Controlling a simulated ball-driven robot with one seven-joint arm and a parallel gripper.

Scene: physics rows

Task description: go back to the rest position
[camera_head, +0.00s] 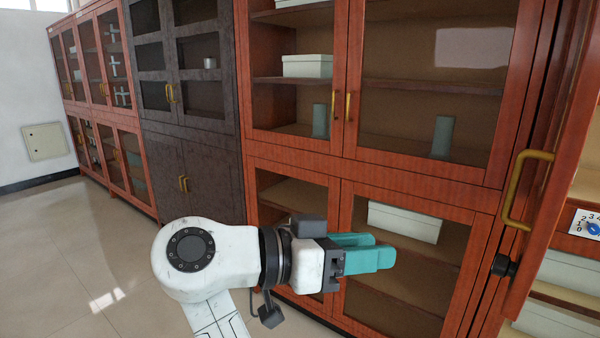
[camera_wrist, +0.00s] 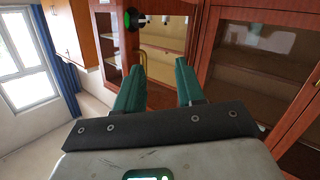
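My gripper (camera_head: 372,254) has teal fingers and is held out in front of the reddish-brown glass-door cabinets. In the head view its two fingers overlap, seen nearly from the side. In the wrist view my gripper (camera_wrist: 160,82) shows both fingers spread apart, with nothing between them. It is open and empty. The white arm comes up from the bottom of the head view and bends to the right at about lower-cabinet height. The gripper touches no cabinet that I can see.
A cabinet door with a brass handle (camera_head: 524,189) stands open at the right, near the shelves. A dark grey cabinet (camera_head: 195,120) stands left of the red cabinet (camera_head: 420,180). The tiled floor (camera_head: 70,250) at the left is clear. The wrist view shows a window (camera_wrist: 22,65).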

